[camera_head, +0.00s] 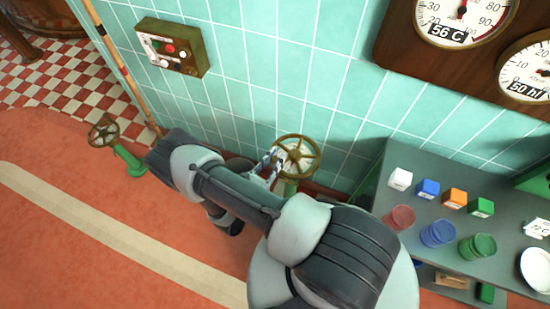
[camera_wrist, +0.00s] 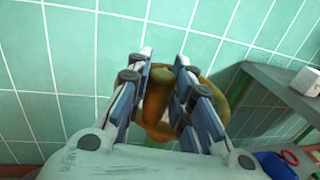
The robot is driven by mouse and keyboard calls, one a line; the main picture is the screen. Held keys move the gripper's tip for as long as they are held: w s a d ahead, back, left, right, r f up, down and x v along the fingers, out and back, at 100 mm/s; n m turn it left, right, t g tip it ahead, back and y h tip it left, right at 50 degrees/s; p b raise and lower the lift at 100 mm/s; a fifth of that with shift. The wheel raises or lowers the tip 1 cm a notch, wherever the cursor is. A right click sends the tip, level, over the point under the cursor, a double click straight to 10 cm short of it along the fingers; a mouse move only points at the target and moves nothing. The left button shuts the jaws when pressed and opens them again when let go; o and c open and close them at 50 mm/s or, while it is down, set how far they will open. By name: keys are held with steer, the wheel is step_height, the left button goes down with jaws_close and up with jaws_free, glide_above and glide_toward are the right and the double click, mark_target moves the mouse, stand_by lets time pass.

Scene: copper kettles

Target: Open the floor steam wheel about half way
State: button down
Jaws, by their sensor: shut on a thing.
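A brass hand wheel (camera_head: 298,142) with spokes stands on a green valve post (camera_head: 285,187) against the tiled wall, in the middle of the head view. My gripper (camera_head: 273,163) is at the wheel's left side, shut on its rim. In the wrist view the wheel (camera_wrist: 155,102) shows between the two fingers of my gripper (camera_wrist: 165,85), and the fingers hide part of it. A second brass wheel (camera_head: 103,130) on a green post (camera_head: 128,160) stands further left, clear of my arm. I cannot tell from the pictures which wheel is the steam one.
A grey table (camera_head: 375,205) with coloured cubes, cups and a white dish stands close on the right. A control box (camera_head: 172,47) and gauges (camera_head: 464,14) hang on the wall. A long pole (camera_head: 120,65) leans at the left. The red floor at the lower left is clear.

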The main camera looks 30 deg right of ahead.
steer(key=c, duration=1.4)
jaws_free()
steer(key=shift+a, duration=0.1)
steer(key=shift+a, duration=0.1)
steer(key=v, duration=1.2)
